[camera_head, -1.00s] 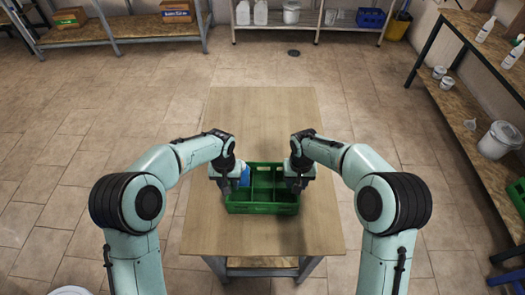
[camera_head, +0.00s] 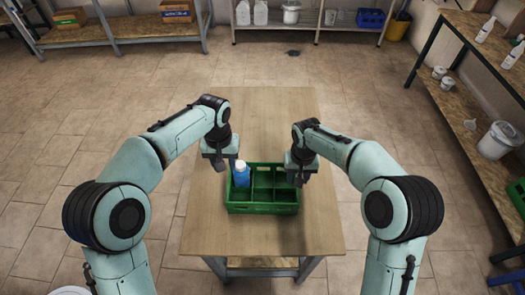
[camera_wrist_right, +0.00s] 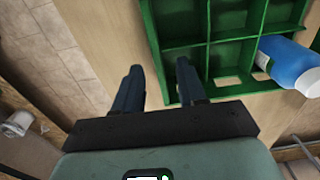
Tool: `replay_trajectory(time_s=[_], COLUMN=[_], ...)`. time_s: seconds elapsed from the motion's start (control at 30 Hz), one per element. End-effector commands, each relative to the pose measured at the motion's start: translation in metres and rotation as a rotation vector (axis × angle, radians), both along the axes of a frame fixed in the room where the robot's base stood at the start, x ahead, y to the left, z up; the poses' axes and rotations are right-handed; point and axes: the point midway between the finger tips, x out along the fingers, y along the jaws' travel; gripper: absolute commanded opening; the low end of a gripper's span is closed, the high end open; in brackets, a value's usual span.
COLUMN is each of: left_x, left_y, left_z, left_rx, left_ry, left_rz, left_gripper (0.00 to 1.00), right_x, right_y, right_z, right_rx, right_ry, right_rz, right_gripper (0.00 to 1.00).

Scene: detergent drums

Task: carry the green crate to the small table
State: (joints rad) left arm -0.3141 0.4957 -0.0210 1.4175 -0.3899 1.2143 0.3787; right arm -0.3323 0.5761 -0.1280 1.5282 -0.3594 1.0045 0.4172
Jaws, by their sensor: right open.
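The green crate (camera_head: 262,209) stands on a wooden table (camera_head: 285,115), divided into several compartments. A blue bottle with a white cap (camera_head: 241,176) stands in its back left compartment; it also shows in the right wrist view (camera_wrist_right: 288,62). My right gripper (camera_head: 299,180) is open at the crate's right wall. In the right wrist view its fingers (camera_wrist_right: 160,85) lie on either side of that wall, one outside and one over the inside. My left gripper (camera_head: 219,164) is clear of the crate, above and behind its left end. I cannot make out its jaw opening. I cannot tell which table is the small one.
A shelf with boxes (camera_head: 70,18) is at the back left. Another shelf at the back holds white jugs (camera_head: 260,12) and a blue crate (camera_head: 371,18). A workbench with bottles and buckets (camera_head: 500,140) runs along the right.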

Motion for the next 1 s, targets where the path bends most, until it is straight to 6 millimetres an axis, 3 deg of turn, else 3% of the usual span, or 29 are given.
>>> replay_trajectory(time_s=[0.2,0.4,1.0], left_x=[0.0,0.0,0.0], left_y=[0.0,0.0,0.0], left_z=[0.0,-0.001,-0.001], left_rx=[0.0,0.0,0.0], left_ry=[0.0,0.0,0.0], left_rz=[0.0,0.0,0.0], left_gripper=[0.41,0.41,0.41], right_x=[0.0,0.0,-0.001], right_y=[0.0,0.0,0.0], right_z=[0.048,0.073,0.079], right_rx=[0.001,0.0,0.0], right_ry=[-0.005,-0.002,0.0], right_rz=[0.001,0.001,0.001], right_gripper=[0.41,0.41,0.41])
